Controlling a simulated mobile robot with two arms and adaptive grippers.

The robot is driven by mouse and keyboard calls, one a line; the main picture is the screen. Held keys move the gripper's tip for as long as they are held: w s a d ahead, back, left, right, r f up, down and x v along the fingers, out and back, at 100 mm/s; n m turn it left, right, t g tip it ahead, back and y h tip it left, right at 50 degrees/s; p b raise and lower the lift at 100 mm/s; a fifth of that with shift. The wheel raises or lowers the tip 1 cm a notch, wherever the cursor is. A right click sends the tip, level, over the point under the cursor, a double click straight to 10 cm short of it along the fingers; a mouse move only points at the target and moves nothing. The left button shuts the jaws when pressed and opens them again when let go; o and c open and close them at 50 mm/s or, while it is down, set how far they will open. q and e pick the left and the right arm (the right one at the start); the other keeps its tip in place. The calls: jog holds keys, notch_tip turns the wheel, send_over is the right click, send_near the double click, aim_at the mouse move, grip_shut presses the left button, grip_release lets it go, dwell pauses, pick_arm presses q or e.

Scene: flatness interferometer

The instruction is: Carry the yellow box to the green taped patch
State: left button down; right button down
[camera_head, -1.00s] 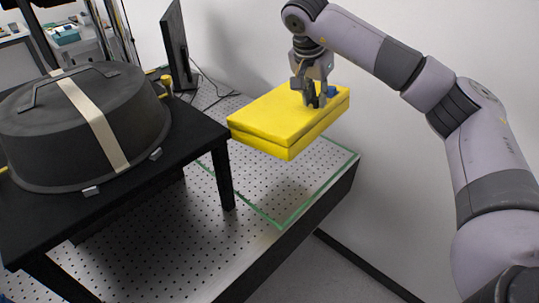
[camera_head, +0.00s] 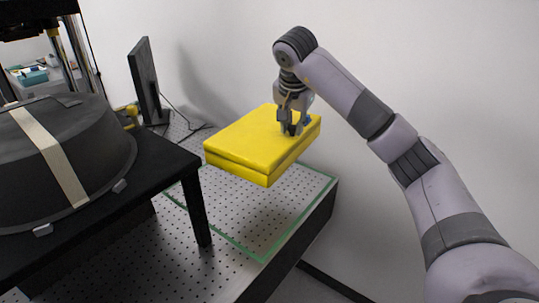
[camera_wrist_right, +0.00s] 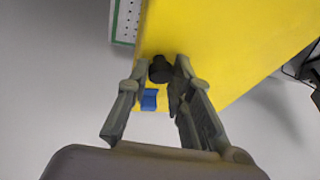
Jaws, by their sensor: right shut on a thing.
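The yellow box (camera_head: 250,145) is a flat slab with a lid seam, held in the air above the perforated table. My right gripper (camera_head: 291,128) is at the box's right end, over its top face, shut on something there. In the right wrist view the fingers (camera_wrist_right: 163,80) close around a dark round knob (camera_wrist_right: 160,69) on the yellow box (camera_wrist_right: 225,45), with a small blue piece (camera_wrist_right: 149,99) beside it. The green taped patch (camera_head: 263,259) is outlined on the table's right end, below the box, which hides part of it. My left gripper is not in view.
A black raised platform (camera_head: 150,170) at left holds a large dark round cover (camera_head: 75,150) with a pale strap. A monitor (camera_head: 144,80) stands behind. A white wall (camera_head: 420,60) closes the right side. The perforated tabletop (camera_head: 150,265) is bare in front.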

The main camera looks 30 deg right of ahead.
aim_at(290, 164)
notch_tip(290, 164, down, 18)
jog(key=p, duration=0.4)
jog(key=c, duration=1.8)
grip_release()
jog(key=shift+s+f, duration=0.1)
jog(key=shift+f, duration=0.25)
jog(key=shift+c, duration=0.2)
jog(key=o, duration=0.4)
jog(key=shift+r, duration=0.1)
jog(key=b+v, duration=0.2)
jog(key=v, duration=1)
jog(key=shift+b, duration=0.4)
jog(key=shift+a, duration=0.1)
